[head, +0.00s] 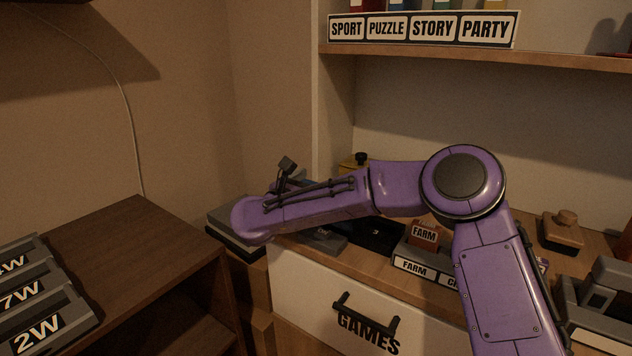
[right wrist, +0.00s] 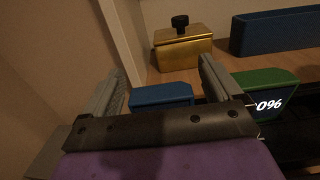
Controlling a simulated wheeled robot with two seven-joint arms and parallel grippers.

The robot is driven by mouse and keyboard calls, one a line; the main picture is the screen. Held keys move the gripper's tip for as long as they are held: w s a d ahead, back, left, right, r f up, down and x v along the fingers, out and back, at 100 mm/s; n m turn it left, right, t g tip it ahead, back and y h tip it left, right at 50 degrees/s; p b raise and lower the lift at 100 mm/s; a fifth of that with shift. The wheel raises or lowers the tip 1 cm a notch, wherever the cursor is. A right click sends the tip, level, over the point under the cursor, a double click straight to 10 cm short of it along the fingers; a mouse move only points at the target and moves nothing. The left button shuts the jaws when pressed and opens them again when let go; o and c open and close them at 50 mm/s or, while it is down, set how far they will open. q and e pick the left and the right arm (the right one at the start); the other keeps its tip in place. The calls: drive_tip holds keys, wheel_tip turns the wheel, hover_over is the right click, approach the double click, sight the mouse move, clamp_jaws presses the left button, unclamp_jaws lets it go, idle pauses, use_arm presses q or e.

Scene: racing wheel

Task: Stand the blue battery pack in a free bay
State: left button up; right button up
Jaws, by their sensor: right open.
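My right arm crosses the head view, with its gripper (head: 287,166) at the far left end of the counter. In the right wrist view the right gripper (right wrist: 161,72) is open, one finger on each side of a blue block (right wrist: 162,96) that looks like the blue battery pack. Its lower part is hidden by the gripper, so I cannot tell how it is seated or whether the fingers touch it. A black base (head: 378,236) numbered 3 is partly behind my arm. My left gripper is not in view.
A gold box (right wrist: 183,50) with a black knob and a long blue box (right wrist: 275,32) stand behind. A wall is close on the left. A FARM box (head: 424,234) stands right of the base. A shelf (head: 470,55) overhangs the counter.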

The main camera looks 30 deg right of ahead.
drive_tip(key=v, duration=1)
drive_tip(key=shift+a, duration=0.2)
